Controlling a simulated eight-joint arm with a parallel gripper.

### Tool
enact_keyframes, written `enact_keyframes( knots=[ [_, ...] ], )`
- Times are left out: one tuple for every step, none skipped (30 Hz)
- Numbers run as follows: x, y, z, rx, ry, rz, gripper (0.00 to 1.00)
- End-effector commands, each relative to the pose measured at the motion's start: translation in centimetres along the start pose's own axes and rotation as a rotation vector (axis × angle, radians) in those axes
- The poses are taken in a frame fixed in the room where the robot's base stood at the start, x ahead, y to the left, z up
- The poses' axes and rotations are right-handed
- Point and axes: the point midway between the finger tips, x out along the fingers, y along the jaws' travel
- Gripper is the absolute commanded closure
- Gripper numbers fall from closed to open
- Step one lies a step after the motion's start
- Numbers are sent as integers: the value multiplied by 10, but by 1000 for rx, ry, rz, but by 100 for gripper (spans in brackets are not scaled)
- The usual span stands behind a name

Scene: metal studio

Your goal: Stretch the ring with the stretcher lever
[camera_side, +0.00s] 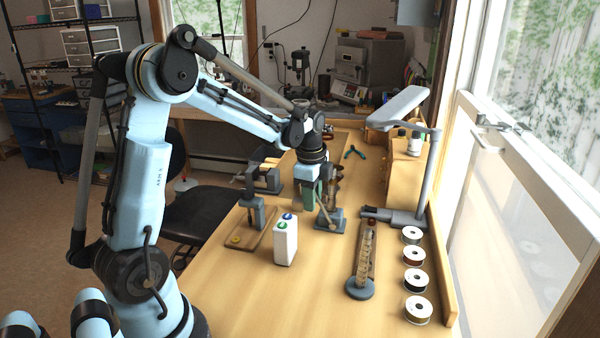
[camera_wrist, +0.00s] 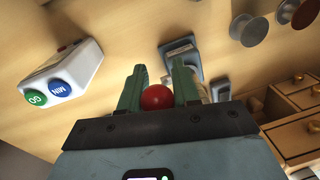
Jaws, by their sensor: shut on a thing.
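My gripper (camera_side: 309,201) points down over the bench in the side view. In the wrist view its two green fingers (camera_wrist: 159,80) are shut on a red ball-shaped knob (camera_wrist: 157,97), which looks like the end of the stretcher lever. A grey-based upright tool (camera_side: 330,217), apparently the stretcher, stands right beside the gripper in the side view. A grey base (camera_wrist: 182,47) shows just beyond the fingers in the wrist view. The lever's shaft is mostly hidden by the fingers. I cannot make out the ring in either view.
A white timer box (camera_side: 285,243) with green and blue buttons stands close in front. A tool on a wooden board (camera_side: 262,238) is to its left. A stepped rod with a round grey foot (camera_side: 360,289) and several spools (camera_side: 414,281) are at right.

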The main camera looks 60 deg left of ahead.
Motion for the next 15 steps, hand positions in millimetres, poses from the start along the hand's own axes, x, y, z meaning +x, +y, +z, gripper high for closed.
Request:
enact_keyframes(
  knots=[
    [0,0,0,0,2,0,100],
    [0,0,0,0,4,0,100],
    [0,0,1,-1,9,-1,100],
    [0,0,2,-2,14,-2,100],
    [1,1,2,-2,21,-3,100],
    [1,1,3,-3,32,-4,100],
    [2,1,4,-5,42,-6,100],
    [3,1,5,-8,54,-8,100],
    [4,2,7,-10,72,-11,100],
    [5,2,8,-11,88,-14,100],
    [6,2,10,-15,105,-18,100],
    [8,3,11,-17,131,-22,100],
    [9,3,13,-21,152,-26,100],
    [11,4,15,-23,174,-30,100],
    [13,4,17,-27,205,-35,100]
  ],
)
